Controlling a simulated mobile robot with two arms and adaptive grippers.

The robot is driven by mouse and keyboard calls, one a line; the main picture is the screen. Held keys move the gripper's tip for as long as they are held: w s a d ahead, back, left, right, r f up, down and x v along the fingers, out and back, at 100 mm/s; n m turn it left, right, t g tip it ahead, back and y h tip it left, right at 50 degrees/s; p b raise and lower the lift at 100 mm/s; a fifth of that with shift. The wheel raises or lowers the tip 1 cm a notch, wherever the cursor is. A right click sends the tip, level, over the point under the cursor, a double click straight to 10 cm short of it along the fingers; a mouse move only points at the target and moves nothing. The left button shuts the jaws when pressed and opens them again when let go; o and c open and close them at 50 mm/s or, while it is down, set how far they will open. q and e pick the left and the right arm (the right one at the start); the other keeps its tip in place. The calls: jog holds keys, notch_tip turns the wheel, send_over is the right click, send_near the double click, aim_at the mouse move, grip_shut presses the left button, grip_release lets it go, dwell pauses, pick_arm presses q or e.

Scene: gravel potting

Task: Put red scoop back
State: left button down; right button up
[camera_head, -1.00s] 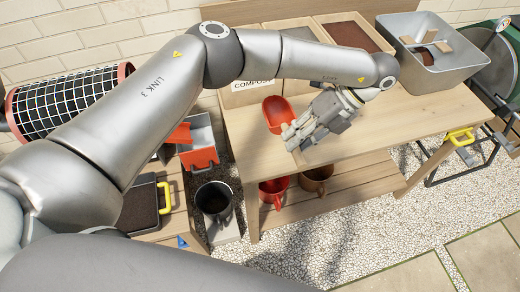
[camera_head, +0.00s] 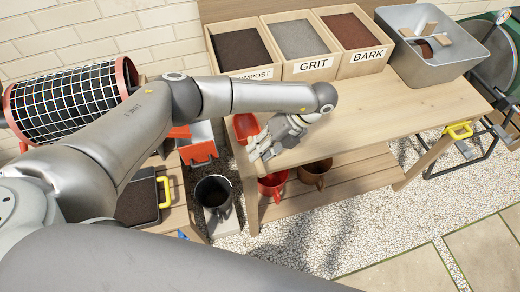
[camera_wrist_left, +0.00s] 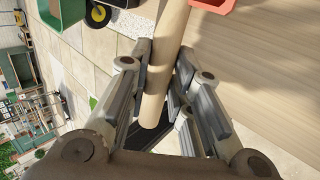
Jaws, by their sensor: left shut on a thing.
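The red scoop (camera_head: 245,127) shows in the head view over the left end of the wooden bench (camera_head: 400,112), just left of my left gripper (camera_head: 272,143). My left gripper is shut on the scoop's handle. In the left wrist view, a pale round wooden handle (camera_wrist_left: 165,60) runs between the fingers of the left gripper (camera_wrist_left: 160,85). A red edge (camera_wrist_left: 212,5) shows at the top of that view; I cannot tell whether it is the scoop. The fingers hide part of the scoop. My right gripper is not in view.
Compost (camera_head: 239,74), grit (camera_head: 303,66) and bark (camera_head: 352,56) boxes line the bench's back. A grey metal tub (camera_head: 425,70) stands right of them. A red mug (camera_head: 272,190) and brown mug (camera_head: 314,176) sit on the lower shelf. The bench's front middle is clear.

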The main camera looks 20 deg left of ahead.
pick_arm(q)
jog(key=c, duration=1.3)
grip_release()
jog(key=b+v, duration=0.1)
jog(key=v, duration=1.1)
jog(key=shift+d, duration=0.1)
